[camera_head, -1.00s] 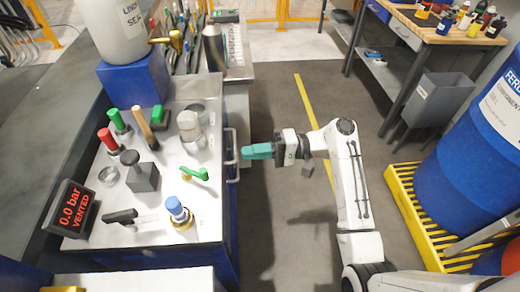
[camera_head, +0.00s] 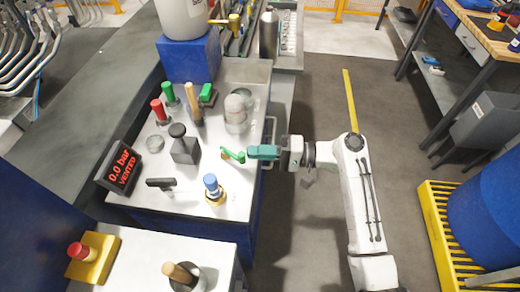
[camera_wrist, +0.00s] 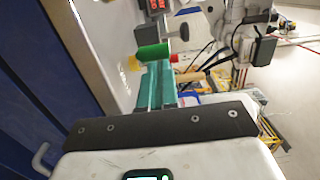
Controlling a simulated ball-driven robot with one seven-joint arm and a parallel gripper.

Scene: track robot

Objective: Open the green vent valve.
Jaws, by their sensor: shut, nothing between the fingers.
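The green vent valve handle (camera_head: 236,156) is a small lever on the white bench top near its right edge. In the wrist view the green handle (camera_wrist: 152,52) is just beyond the fingertips, with a yellow brass part (camera_wrist: 133,63) beside it. My gripper (camera_head: 250,153) has teal fingers, shut with nothing between them. It reaches in from the right, its tips right at the handle's near end; I cannot tell whether they touch. The teal fingers (camera_wrist: 158,82) also fill the middle of the wrist view. The display (camera_head: 119,167) reads 0.0 bar VENTED.
A blue-capped brass fitting (camera_head: 213,190) stands in front of the handle, a clear dome (camera_head: 236,113) behind it. A black lever (camera_head: 160,183) and a dark block (camera_head: 184,148) are to the left. A metal rail (camera_head: 270,135) runs along the bench's right edge.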

